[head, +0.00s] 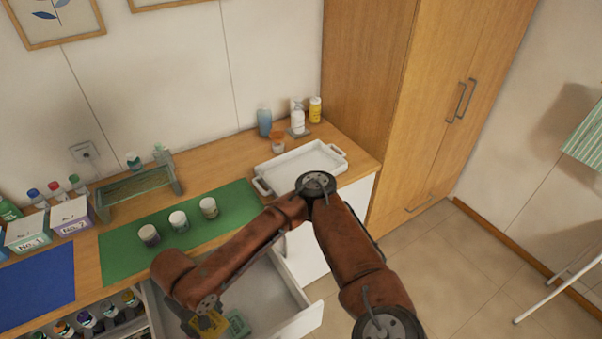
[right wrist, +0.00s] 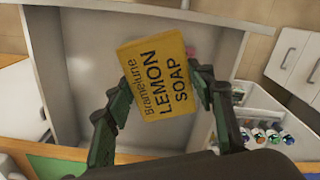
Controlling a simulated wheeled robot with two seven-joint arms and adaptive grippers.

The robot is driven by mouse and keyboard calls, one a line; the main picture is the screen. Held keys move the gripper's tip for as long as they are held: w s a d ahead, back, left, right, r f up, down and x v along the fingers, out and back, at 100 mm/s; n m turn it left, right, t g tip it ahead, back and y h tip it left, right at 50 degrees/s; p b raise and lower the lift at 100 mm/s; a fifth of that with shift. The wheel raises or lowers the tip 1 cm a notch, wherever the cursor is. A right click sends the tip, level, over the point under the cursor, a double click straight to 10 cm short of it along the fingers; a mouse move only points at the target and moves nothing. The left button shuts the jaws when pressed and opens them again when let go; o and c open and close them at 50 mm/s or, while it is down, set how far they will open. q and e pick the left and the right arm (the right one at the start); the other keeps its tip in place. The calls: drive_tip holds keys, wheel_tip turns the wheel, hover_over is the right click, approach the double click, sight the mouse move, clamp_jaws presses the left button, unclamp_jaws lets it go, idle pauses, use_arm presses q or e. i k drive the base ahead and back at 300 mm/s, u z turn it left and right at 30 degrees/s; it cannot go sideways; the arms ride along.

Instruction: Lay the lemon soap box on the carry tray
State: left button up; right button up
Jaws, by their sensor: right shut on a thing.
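The yellow lemon soap box (right wrist: 158,75) is between the fingers of my right gripper (right wrist: 165,95), which is shut on it. Its lettered face shows in the right wrist view, with the open drawer behind it. In the head view the soap box (head: 211,323) is low in the picture, over or inside the drawer, partly covered by my right arm. The white carry tray (head: 327,147) stands on the counter's right end. Its inside looks empty, and my arm crosses in front of its near edge. My left gripper is not in view.
The open white drawer (head: 305,323) juts out below the counter. A small green shape (head: 238,324) beside the soap box is unclear. Several jars (head: 179,221) stand on the green mat (head: 228,196). A blue bottle (head: 264,122) and other bottles stand behind the tray.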

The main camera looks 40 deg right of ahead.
sight(287, 179)
drive_tip(key=u, duration=3.25)
drive_tip(key=k, duration=2.65)
drive_tip(key=z, duration=1.55)
drive_tip(key=i, duration=0.1)
drive_tip(key=z, duration=0.55)
